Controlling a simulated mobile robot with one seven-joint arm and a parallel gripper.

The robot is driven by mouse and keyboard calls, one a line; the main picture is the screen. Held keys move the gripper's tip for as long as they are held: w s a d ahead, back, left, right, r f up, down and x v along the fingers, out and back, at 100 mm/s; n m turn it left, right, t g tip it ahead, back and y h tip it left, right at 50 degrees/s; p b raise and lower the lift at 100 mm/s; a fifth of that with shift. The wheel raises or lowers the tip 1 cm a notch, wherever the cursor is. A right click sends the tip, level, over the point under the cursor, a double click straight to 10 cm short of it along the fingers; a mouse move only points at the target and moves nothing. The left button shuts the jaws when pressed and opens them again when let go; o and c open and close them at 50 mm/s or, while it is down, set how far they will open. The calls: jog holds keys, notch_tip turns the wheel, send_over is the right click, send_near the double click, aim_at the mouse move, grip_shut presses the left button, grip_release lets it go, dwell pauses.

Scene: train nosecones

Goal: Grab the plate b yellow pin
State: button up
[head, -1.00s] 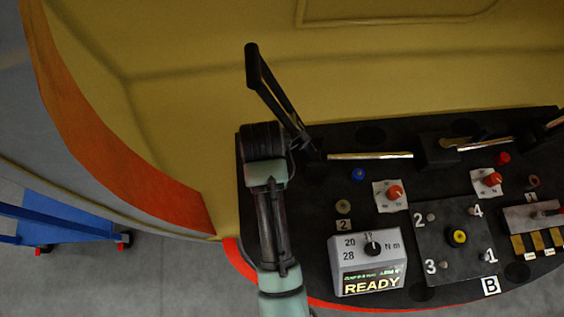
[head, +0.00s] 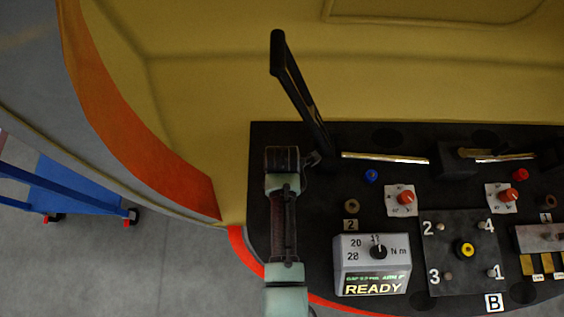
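The yellow pin (head: 467,249) shows as a yellow ring with a dark centre, in the middle of plate B (head: 440,270). This dark square plate has a grey bolt head near each corner, numbers 1 to 4, and a white "B" label (head: 493,302) below it. My arm reaches up from the bottom, left of the grey READY box. Its black end, where my gripper (head: 300,160) is, lies over the left part of the console, well left of and farther back than the pin. The fingers cannot be made out, and nothing is seen held.
The grey READY box (head: 345,273) stands between my arm and plate B. A tall black lever-like bar (head: 298,92) rises beside my arm's end. Orange-red knobs (head: 407,197) and a blue button (head: 371,175) lie behind. A blue cart (head: 75,190) stands at left.

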jog(key=shift+f, duration=0.45)
jog(key=shift+c, duration=0.3)
grip_shut()
jog(key=shift+r, duration=0.15)
